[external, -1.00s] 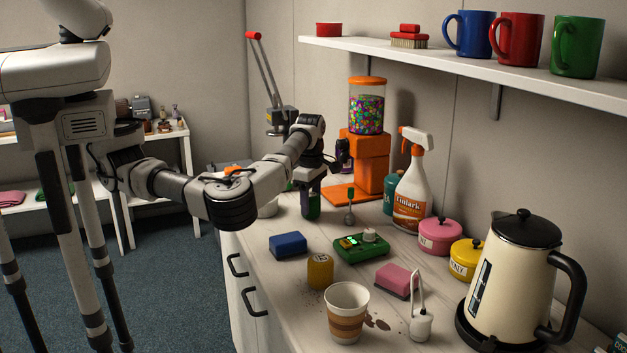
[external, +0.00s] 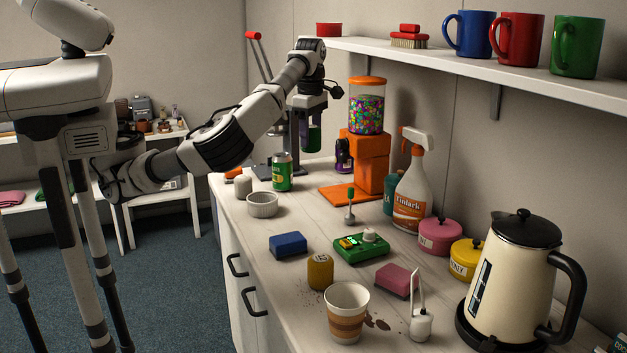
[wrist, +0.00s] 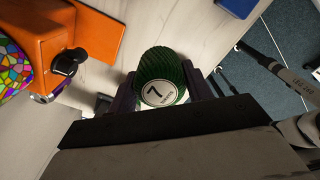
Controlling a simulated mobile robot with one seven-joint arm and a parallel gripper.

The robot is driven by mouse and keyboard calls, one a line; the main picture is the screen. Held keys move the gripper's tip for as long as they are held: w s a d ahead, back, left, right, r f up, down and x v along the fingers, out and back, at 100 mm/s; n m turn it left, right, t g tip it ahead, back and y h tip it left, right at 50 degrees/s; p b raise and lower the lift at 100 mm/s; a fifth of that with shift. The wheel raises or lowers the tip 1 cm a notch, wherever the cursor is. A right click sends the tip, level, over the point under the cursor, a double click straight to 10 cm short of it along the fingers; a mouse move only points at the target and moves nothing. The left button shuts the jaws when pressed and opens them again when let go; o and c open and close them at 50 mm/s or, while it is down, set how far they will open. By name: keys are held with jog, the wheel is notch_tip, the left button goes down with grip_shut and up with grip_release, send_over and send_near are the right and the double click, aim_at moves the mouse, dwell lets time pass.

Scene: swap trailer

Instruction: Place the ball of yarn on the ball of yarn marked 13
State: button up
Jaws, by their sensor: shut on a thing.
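My gripper (external: 312,128) is shut on a dark green ball of yarn (wrist: 162,84) with a round white label reading 7. It holds the yarn in the air near the orange candy dispenser, well above the counter. The green yarn also shows at the gripper in the external view (external: 314,140). A mustard-yellow ball of yarn (external: 320,272) with a label that seems to read 13 stands on the counter, behind the paper cup. It is apart from my gripper, nearer the camera, with nothing on top.
Around the yellow yarn are a blue block (external: 288,244), a green device (external: 361,246), a pink sponge (external: 396,280) and a striped cup (external: 347,315). The candy dispenser (external: 370,165) stands beside my gripper. A wall shelf (external: 440,60) overhangs the right. A can (external: 282,172) and white bowl (external: 262,205) stand left.

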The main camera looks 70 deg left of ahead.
jog(key=shift+r, duration=0.5)
jog(key=shift+s+a+r, duration=0.1)
jog(key=shift+a+r, duration=0.05)
jog(key=shift+a, duration=0.2)
jog(key=s+a+r+n, duration=0.4)
jog(key=s+a+n, duration=0.1)
jog(key=a+n, duration=0.45)
jog(key=n+p, duration=0.3)
jog(key=n, duration=0.6)
send_over(242, 176)
notch_tip(242, 176, down, 16)
jog(key=shift+d+f, duration=0.1)
jog(key=shift+d, duration=0.05)
jog(key=shift+f, duration=0.5)
jog(key=shift+w+f+b, duration=0.1)
jog(key=shift+f+b, duration=0.1)
jog(key=shift+b, duration=0.15)
jog(key=o, duration=1)
